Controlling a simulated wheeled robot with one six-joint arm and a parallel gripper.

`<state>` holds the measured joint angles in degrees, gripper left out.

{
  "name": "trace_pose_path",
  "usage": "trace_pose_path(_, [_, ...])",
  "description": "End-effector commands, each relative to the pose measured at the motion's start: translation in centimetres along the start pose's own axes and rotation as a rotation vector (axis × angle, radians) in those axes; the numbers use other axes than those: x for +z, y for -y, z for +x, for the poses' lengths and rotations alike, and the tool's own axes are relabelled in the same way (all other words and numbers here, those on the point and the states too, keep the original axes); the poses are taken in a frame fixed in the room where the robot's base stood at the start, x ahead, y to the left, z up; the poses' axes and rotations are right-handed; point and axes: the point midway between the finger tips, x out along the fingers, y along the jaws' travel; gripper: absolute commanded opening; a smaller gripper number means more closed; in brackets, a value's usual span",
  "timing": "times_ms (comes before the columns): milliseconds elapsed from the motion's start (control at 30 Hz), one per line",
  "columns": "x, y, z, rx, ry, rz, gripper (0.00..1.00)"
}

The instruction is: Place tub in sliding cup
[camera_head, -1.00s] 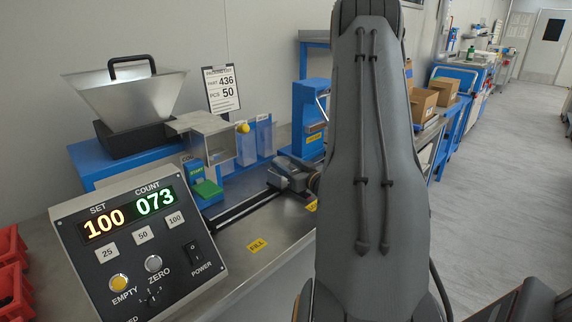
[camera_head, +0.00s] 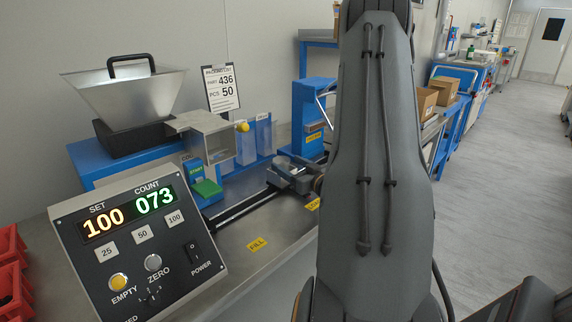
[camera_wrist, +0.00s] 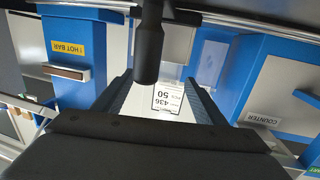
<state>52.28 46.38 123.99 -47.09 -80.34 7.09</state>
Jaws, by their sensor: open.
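The sliding cup (camera_head: 284,179) appears as a grey carriage with a rounded top on the dark rail in the head view. I cannot tell whether a tub sits in it, and I cannot make out the tub clearly in either view. My arm hides the area just right of the cup. In the wrist view my gripper (camera_wrist: 160,88) is open, with its two dark fingers spread apart. Between them I see the packing list (camera_wrist: 168,98), upside down, and pale wall. A dark rounded post stands in front of part of this gap.
The counter panel (camera_head: 135,240) reads SET 100, COUNT 073. A metal hopper (camera_head: 125,97) stands behind it. The chute (camera_head: 212,140) and green start button (camera_head: 207,188) are left of the cup. The blue hot-bar station (camera_head: 311,108) stands behind.

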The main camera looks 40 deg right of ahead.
Motion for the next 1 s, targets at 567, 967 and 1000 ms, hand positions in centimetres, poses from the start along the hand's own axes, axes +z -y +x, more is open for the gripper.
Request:
trace_pose_path(567, [-0.1, -0.1, -9.4, 0.002, -0.002, -0.001, 0.65])
trace_pose_path(967, [-0.1, 0.0, -9.7, 0.0, -0.001, -0.001, 0.65])
trace_pose_path(1000, [-0.1, 0.0, -9.7, 0.0, -0.001, -0.001, 0.65])
